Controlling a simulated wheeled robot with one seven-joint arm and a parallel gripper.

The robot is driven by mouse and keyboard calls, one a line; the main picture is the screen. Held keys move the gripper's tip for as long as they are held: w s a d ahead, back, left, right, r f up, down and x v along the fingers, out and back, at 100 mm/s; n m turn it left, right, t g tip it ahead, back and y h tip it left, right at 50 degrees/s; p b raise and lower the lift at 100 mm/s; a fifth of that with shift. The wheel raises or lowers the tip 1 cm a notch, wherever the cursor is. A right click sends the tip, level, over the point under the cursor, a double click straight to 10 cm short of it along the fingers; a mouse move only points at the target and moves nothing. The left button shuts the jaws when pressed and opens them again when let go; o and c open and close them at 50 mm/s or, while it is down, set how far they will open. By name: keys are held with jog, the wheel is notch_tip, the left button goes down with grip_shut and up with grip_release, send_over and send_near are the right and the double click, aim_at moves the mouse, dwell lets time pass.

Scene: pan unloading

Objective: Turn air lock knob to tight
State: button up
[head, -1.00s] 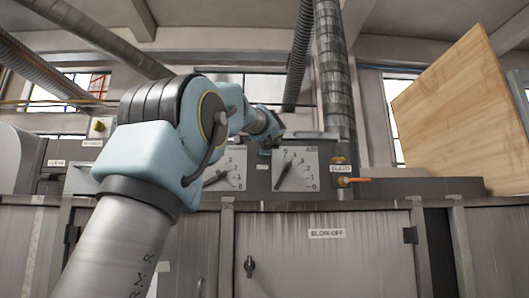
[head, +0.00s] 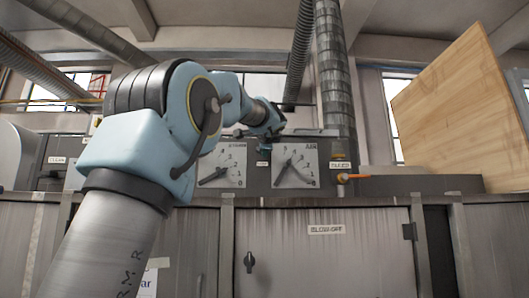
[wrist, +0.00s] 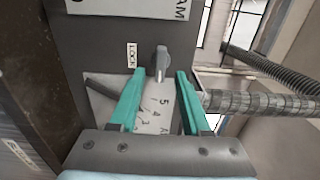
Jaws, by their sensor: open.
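The air lock knob (wrist: 162,62) is a small grey lever on the dark panel, beside a white label reading LOCK (wrist: 132,55). In the wrist view it stands between and just beyond the teal fingertips of my gripper (wrist: 160,73). The fingers are open, one on each side, with gaps to the knob; contact does not show. In the head view my gripper (head: 264,148) is small, in front of the panel between two dials. The label shows just below it, and the knob cannot be made out there.
A white dial (head: 295,167) is right of the gripper and another dial (head: 222,168) left of it. An orange-handled lever (head: 352,178) is further right. Cabinet doors with a BLOW-OFF label (head: 327,229) lie below. A ribbed duct (head: 335,80) rises behind.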

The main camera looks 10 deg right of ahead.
jog(key=s+a+b, duration=0.1)
jog(key=s+b, duration=0.2)
jog(key=s, duration=0.5)
jog(key=shift+s+a+b, duration=0.25)
jog(key=shift+a+b, duration=0.05)
jog(key=shift+a, duration=0.05)
jog(key=shift+s, duration=0.1)
